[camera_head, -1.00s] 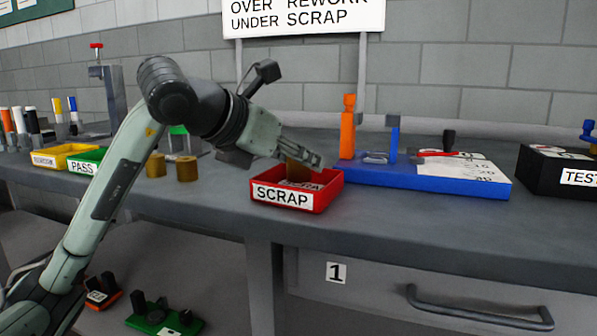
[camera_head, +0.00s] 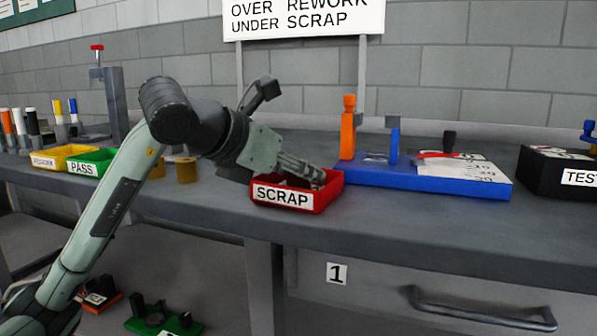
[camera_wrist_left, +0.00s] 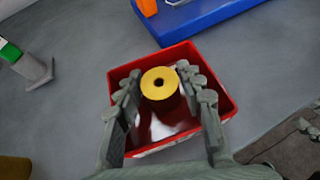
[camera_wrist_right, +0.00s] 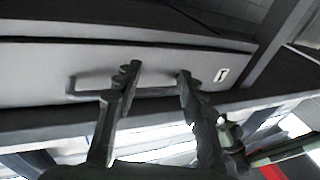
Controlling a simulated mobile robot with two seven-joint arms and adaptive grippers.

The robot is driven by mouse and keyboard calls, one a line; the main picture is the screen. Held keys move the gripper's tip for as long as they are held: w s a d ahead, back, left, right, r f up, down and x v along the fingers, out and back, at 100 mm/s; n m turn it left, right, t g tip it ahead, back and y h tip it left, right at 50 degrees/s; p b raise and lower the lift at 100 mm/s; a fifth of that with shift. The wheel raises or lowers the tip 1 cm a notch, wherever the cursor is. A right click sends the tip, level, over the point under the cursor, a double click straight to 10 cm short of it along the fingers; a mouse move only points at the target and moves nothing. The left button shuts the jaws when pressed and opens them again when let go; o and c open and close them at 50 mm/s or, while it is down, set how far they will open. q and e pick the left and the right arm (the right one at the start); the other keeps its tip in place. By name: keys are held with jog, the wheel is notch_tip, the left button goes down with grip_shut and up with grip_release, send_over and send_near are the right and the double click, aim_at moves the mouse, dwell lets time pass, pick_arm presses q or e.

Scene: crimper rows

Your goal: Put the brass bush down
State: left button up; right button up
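The brass bush (camera_wrist_left: 158,84) is a yellow cylinder with a dark centre hole. In the left wrist view it stands between the fingers of my left gripper (camera_wrist_left: 160,76), which appear to touch both its sides. They are inside the red SCRAP tray (camera_head: 327,196), which also shows in the left wrist view (camera_wrist_left: 226,106). In the head view the fingertips (camera_head: 318,176) reach below the tray's rim and the bush is mostly hidden. Whether its base touches the tray floor I cannot tell. My right gripper (camera_wrist_right: 158,72) is open and empty in front of a drawer handle.
A blue fixture board (camera_head: 420,179) stands right of the tray, with a black TEST box (camera_head: 545,178) beyond. A green PASS tray (camera_head: 87,170) and yellow tray (camera_head: 55,163) are farther left.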

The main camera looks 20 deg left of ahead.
pick_arm(q)
jog(key=shift+o, duration=1)
jog(key=shift+r, duration=0.15)
jog(key=shift+s+a+r, duration=0.15)
jog(key=shift+s+r, duration=0.05)
jog(key=shift+r, duration=0.05)
jog(key=v, duration=1.1)
jog(key=shift+s+p, duration=0.2)
jog(key=shift+p, duration=0.2)
pick_arm(e)
jog(key=f, duration=0.1)
jog(key=d+f+g+h, duration=0.1)
jog(key=f+g, duration=0.1)
jog(key=f, duration=0.1)
jog(key=shift+w+d, duration=0.25)
jog(key=shift+w, duration=0.05)
pick_arm(q)
jog(key=shift+a, duration=0.1)
